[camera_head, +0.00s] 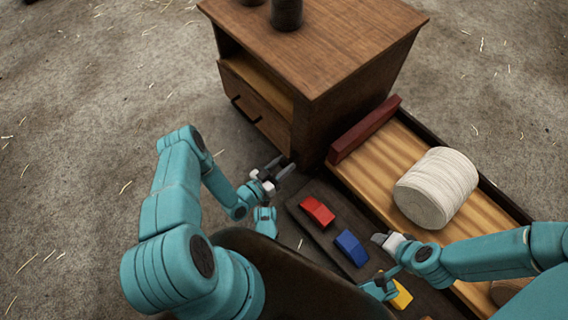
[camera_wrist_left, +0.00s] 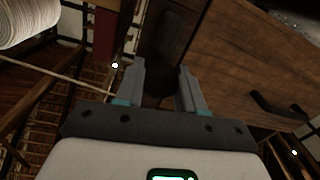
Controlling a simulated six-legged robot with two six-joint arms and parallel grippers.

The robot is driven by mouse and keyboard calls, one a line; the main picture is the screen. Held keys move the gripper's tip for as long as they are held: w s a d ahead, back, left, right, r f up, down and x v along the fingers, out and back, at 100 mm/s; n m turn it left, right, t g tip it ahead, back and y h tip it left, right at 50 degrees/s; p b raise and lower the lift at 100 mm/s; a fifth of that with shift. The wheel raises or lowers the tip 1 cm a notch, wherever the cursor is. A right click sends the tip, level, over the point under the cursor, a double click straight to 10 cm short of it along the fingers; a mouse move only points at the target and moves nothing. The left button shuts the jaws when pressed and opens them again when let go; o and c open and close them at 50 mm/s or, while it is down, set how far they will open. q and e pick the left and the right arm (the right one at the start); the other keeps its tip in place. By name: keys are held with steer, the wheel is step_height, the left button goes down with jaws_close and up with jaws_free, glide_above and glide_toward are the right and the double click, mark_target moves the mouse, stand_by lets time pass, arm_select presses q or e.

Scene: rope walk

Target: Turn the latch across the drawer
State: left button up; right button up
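The wooden cabinet (camera_head: 315,50) stands at the top centre of the head view. Its drawer (camera_head: 262,118) has a black handle (camera_head: 243,108); the drawer front (camera_wrist_left: 235,60) and handle (camera_wrist_left: 275,108) also show in the left wrist view. My left gripper (camera_head: 285,165) is at the cabinet's lower front corner. In the left wrist view its fingers (camera_wrist_left: 160,85) are apart, with a dark rounded piece (camera_wrist_left: 160,78) beyond and between them, perhaps the latch; contact cannot be told. My right gripper (camera_head: 380,239) is beside the blue block (camera_head: 351,247); its fingers are too small to judge.
The floor at left is clear.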

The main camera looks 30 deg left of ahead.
arm_select(q)
steer(key=c, duration=0.4)
steer(key=shift+w, duration=0.1)
arm_select(e)
steer(key=shift+s, duration=0.1)
arm_select(q)
steer(key=m+p, duration=0.1)
steer(key=m, duration=0.2)
steer(key=shift+r+m, duration=0.1)
steer(key=shift+m, duration=0.3)
steer(key=m+p, duration=0.1)
steer(key=m, duration=0.3)
steer(key=shift+m, duration=0.3)
steer(key=m+p, duration=0.1)
steer(key=m, duration=0.4)
steer(key=shift+m+h+p, duration=0.3)
steer(key=shift+m+p, duration=0.6)
steer(key=shift+m, duration=1.6)
arm_select(e)
steer(key=shift+g, duration=0.7)
steer(key=shift+s+a+r, duration=0.2)
steer(key=shift+s+r, duration=0.65)
steer(key=shift+r, duration=0.35)
steer(key=shift+s+a+r, duration=0.15)
steer(key=shift+s+r, duration=0.7)
steer(key=shift+r, duration=0.3)
